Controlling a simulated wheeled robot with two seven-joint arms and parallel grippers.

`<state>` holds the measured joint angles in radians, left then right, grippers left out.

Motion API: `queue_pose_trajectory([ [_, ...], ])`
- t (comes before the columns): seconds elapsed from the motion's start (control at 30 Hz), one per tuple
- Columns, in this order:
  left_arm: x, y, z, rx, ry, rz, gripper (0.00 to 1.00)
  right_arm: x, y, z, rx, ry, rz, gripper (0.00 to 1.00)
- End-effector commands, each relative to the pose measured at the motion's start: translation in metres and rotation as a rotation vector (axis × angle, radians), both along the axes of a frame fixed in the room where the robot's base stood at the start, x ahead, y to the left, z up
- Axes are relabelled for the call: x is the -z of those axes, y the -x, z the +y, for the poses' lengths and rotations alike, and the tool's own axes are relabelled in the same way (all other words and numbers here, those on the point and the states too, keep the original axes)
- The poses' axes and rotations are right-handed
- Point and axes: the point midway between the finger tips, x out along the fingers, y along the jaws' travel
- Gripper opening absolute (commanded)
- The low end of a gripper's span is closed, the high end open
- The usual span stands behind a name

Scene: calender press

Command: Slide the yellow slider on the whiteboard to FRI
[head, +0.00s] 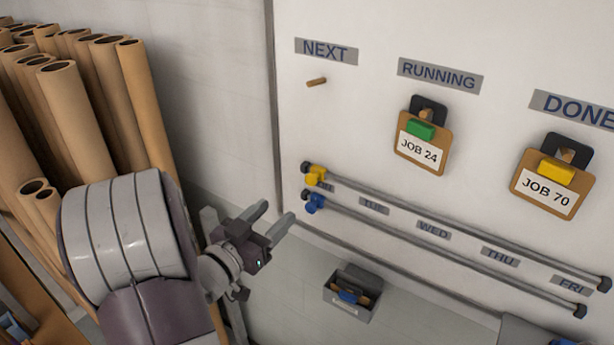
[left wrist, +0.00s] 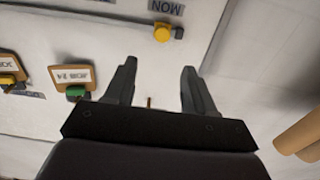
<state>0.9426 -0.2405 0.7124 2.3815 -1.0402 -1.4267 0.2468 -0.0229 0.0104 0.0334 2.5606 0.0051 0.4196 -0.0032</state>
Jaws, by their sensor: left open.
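The yellow slider (head: 316,176) sits at the left end of the upper rail (head: 450,232), partly over the first day label. It also shows in the left wrist view (left wrist: 163,32), beside the MON label (left wrist: 165,7). The FRI label (head: 571,284) is near the rails' right end, between the two rails. My left gripper (head: 278,213) is open and empty, to the left of and a little below the yellow slider in the head view, apart from it. In the left wrist view the slider appears beyond the two spread fingers. My right gripper is not in view.
A blue slider (head: 315,203) sits at the left end of the lower rail (head: 440,257). Clipboards JOB 24 (head: 409,171) and JOB 70 (head: 530,204) hang above the rails. A grey box (head: 345,308) is below. Cardboard tubes (head: 75,120) stand at the left.

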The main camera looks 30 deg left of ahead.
Motion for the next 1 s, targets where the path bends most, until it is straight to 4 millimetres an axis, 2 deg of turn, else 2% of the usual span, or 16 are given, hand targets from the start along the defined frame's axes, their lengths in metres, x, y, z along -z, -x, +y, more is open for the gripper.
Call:
queue_pose_trajectory([
  [0.3, -0.004, -0.077, -0.008, 0.005, 0.002, 0.006, 0.55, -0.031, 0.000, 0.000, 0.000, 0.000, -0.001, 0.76],
  [0.43, -0.003, -0.102, -0.009, 0.002, 0.003, 0.005, 0.55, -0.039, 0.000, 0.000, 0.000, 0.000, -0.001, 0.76],
  [0.6, -0.001, -0.118, -0.009, -0.002, 0.001, 0.004, 0.55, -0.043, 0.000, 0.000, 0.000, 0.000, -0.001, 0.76],
  [0.87, 0.000, -0.120, -0.010, -0.002, 0.001, 0.005, 0.55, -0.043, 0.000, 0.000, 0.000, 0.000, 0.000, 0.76],
  [0.9, 0.000, -0.120, -0.010, -0.002, 0.001, 0.004, 0.51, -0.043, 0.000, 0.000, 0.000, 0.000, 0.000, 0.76],
  [0.97, 0.000, -0.120, -0.009, -0.002, 0.001, 0.004, 0.32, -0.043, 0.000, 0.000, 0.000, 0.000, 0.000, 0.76],
  [1.0, 0.000, -0.120, -0.009, -0.002, 0.001, 0.004, 0.19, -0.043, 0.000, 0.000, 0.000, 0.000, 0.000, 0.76],
])
